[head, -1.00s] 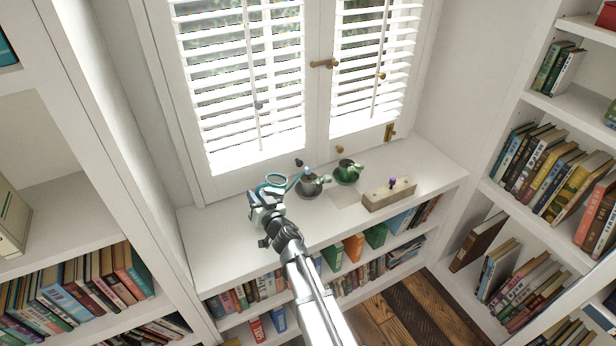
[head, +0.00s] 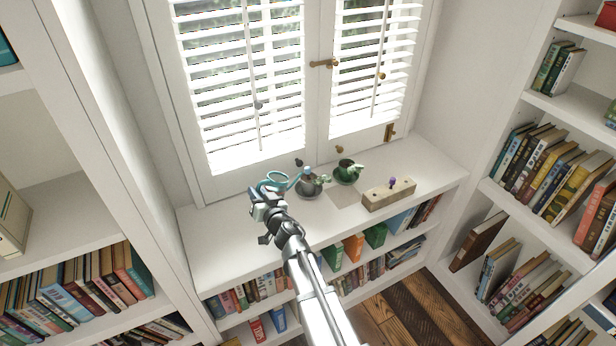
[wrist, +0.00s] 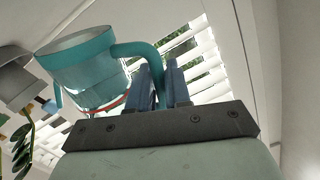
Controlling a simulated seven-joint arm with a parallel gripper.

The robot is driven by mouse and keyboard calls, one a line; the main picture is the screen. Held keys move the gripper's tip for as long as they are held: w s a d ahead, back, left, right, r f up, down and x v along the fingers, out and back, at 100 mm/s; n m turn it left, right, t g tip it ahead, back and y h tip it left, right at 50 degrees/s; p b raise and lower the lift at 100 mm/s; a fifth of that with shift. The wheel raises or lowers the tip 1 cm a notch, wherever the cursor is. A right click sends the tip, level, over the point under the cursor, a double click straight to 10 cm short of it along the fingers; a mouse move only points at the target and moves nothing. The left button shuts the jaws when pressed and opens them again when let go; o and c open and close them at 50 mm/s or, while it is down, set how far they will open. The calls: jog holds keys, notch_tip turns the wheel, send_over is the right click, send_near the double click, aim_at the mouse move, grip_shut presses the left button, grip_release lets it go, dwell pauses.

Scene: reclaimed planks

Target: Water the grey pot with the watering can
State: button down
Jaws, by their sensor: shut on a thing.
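The teal watering can (head: 266,186) is at my gripper (head: 259,196) above the left part of the white shelf top, with its spout toward the right. In the wrist view the can (wrist: 85,72) is large, and my gripper (wrist: 162,82) is shut on its curved handle. The grey pot (head: 309,189) with a plant stands to the right of the can. The spout tip is close to the plant; I cannot tell whether it is over the pot's rim. Part of the grey pot (wrist: 14,82) shows at the left of the wrist view.
A dark green pot (head: 346,176) with a plant stands right of the grey pot. A long wooden block (head: 388,195) with a purple knob lies farther right. A pale square (head: 343,195) lies before the pots. The white shelf top (head: 215,225) is clear at left. Shuttered windows stand behind.

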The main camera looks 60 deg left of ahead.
aim_at(260, 185)
jog(key=shift+w+r, duration=0.1)
jog(key=shift+r, duration=0.2)
jog(key=shift+w+a+r+m, duration=0.1)
jog(key=shift+w+r+m, duration=0.2)
jog(key=shift+r, duration=0.4)
jog(key=shift+w+r, duration=0.15)
jog(key=shift+r, duration=0.5)
jog(key=shift+n, duration=0.4)
jog(key=f, duration=0.2)
jog(key=s+f, duration=0.1)
jog(key=f, duration=0.1)
jog(key=shift+s, duration=0.2)
jog(key=shift+s+d+f, duration=0.1)
jog(key=shift+d+f, duration=0.05)
jog(key=shift+d, duration=0.05)
jog(key=shift+s+n, duration=0.15)
jog(key=shift+n, duration=0.15)
